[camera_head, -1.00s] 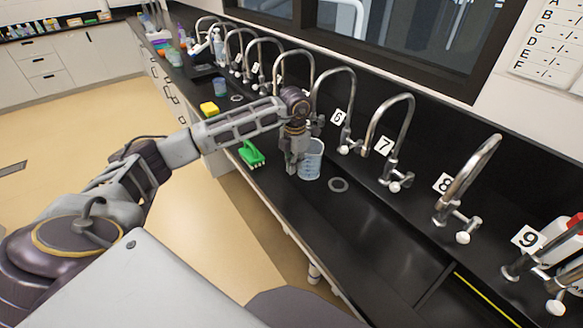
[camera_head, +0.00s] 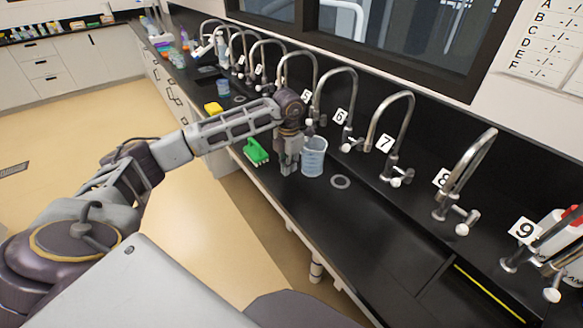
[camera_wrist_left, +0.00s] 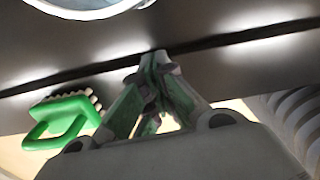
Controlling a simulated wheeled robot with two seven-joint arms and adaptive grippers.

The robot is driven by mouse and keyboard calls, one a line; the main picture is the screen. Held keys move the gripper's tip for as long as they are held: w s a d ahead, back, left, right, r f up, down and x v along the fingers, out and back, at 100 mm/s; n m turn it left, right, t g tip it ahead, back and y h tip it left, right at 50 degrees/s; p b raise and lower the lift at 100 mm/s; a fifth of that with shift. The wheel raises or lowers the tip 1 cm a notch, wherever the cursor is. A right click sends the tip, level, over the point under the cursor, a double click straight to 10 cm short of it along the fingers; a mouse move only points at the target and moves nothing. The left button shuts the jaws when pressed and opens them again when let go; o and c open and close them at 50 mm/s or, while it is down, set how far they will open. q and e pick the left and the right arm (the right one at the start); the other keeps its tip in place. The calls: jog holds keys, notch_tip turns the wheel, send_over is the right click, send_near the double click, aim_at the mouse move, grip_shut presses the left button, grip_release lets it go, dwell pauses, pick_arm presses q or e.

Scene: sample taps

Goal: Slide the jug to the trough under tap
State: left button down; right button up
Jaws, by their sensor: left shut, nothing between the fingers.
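The clear bluish jug (camera_head: 313,158) stands upright on the black bench, below the taps marked 5 and 6. Part of its round form shows at the top of the left wrist view (camera_wrist_left: 85,10). My left gripper (camera_head: 288,170) is low over the bench, just left of the jug, with a small gap. Its fingers (camera_wrist_left: 160,58) meet at the tips, shut and empty. A round grey-rimmed recess (camera_head: 340,182) is in the bench right of the jug, below tap 6 (camera_head: 340,90); I cannot tell if it is the trough. My right gripper is not seen.
A green brush (camera_head: 256,151) lies left of my gripper, near the front edge; it also shows in the wrist view (camera_wrist_left: 62,120). Several curved taps line the rear. Bench right of the recess is clear.

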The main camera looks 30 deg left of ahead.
pick_arm(q)
jog(key=shift+s+a+f, duration=0.1)
jog(key=shift+s+a, duration=0.05)
jog(key=shift+s+r, duration=0.2)
jog(key=shift+r, duration=0.5)
jog(key=shift+w+r, duration=0.2)
jog(key=shift+r, duration=0.65)
notch_tip(320, 180, up, 7)
jog(key=shift+b, duration=0.3)
jog(key=shift+s+r, duration=0.1)
